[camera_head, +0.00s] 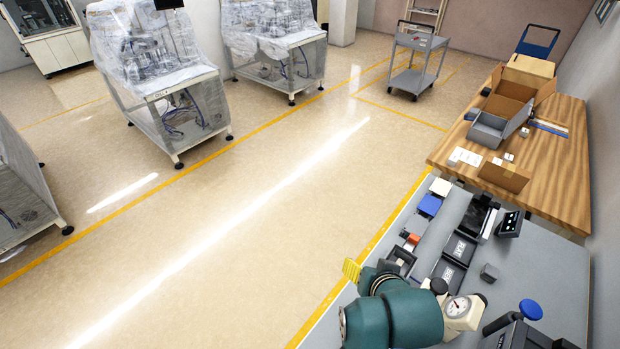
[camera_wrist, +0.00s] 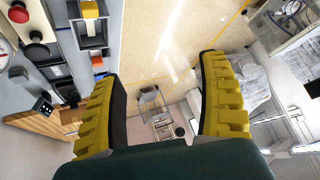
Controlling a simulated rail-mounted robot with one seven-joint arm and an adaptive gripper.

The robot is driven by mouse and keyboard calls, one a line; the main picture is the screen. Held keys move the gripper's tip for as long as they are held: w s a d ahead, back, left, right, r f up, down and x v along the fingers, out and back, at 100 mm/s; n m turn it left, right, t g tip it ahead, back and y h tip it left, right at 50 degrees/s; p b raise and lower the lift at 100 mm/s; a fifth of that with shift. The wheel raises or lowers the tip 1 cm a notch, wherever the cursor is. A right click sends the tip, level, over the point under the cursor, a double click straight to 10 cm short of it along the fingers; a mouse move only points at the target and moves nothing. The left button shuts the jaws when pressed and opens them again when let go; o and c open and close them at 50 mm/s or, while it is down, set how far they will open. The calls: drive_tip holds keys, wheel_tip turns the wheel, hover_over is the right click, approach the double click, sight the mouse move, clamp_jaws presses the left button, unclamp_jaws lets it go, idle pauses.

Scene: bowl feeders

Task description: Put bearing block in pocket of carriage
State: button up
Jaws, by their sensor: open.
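My gripper (camera_wrist: 160,75) has two yellow ribbed fingers with dark inner pads, spread wide with nothing between them. In the head view a yellow finger (camera_head: 351,270) shows beside my teal wrist, over the bench's left edge. A small grey block (camera_head: 489,272), possibly the bearing block, sits on the grey bench to the right of my gripper. A dark open frame (camera_head: 400,258) just beyond my wrist may be the carriage; I cannot tell for certain. My arm hides part of the bench near it.
The bench (camera_head: 540,262) also holds dark trays (camera_head: 460,248), a blue block (camera_head: 430,205), a small orange part (camera_head: 412,239) and a dark device with a blue knob (camera_head: 530,310). A wooden table (camera_head: 555,170) with boxes stands beyond.

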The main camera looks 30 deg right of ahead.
drive_tip(key=w+a+r+n+t, duration=0.3)
drive_tip(key=a+r+t, duration=0.3)
drive_tip(key=r, duration=0.7)
drive_tip(key=w+a+r+n+t, duration=0.2)
drive_tip(key=a+r+n+t, duration=0.15)
drive_tip(key=a+r, duration=0.65)
drive_tip(key=s+a+r+n+t+y, duration=0.1)
drive_tip(key=s+a+r+t, duration=0.1)
drive_tip(key=r, duration=0.5)
drive_tip(key=s+a+r+n+t+y, duration=0.1)
drive_tip(key=s+a+r+t+y, duration=0.1)
drive_tip(key=r, duration=0.5)
drive_tip(key=shift+s+a+t, duration=0.4)
drive_tip(key=shift+s+t, duration=0.1)
drive_tip(key=shift+t, duration=0.15)
